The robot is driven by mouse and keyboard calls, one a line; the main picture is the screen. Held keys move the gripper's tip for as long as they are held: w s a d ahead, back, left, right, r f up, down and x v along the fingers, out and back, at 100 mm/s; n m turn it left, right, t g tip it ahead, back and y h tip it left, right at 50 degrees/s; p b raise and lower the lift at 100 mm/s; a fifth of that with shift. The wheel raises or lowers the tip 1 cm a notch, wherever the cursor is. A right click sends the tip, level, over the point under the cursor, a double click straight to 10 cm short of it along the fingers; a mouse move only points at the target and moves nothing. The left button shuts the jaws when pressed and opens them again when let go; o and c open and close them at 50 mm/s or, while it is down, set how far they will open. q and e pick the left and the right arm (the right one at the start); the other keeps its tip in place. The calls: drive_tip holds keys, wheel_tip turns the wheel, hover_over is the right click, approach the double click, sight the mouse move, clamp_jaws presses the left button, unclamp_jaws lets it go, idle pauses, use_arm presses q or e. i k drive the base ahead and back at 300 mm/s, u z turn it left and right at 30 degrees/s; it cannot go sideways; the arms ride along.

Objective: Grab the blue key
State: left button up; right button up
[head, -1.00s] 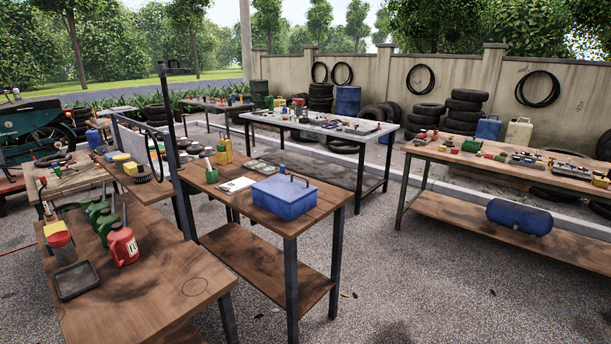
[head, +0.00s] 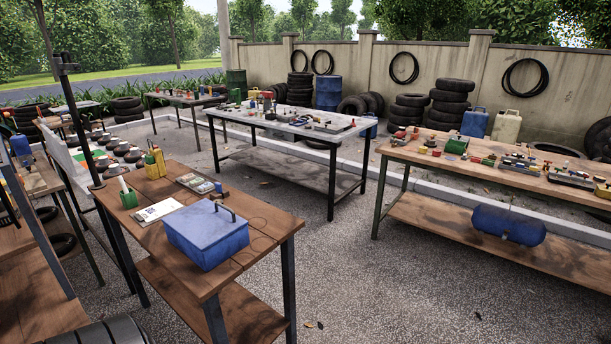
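I cannot make out a blue key in the head view; small items on the far tables are too small to tell apart. A blue metal box (head: 208,236) with a handle on its lid stands shut on the near wooden table (head: 262,226). Many small parts lie on the grey-topped table (head: 232,114) in the middle and on the long wooden table (head: 470,171) at the right. Neither of my grippers shows in the view.
On the near table are a yellow container (head: 154,164), a green holder (head: 129,199), a white sheet (head: 158,210) and a small tray (head: 194,182). A blue tank (head: 508,224) rests on the right table's lower shelf. Open gravel (head: 345,270) lies between the tables.

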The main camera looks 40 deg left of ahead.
sight(219, 187)
drive_tip(key=z, duration=0.2)
drive_tip(key=i, duration=1.8)
drive_tip(key=u, duration=0.8)
drive_tip(key=i, duration=0.9)
drive_tip(key=u, duration=0.95)
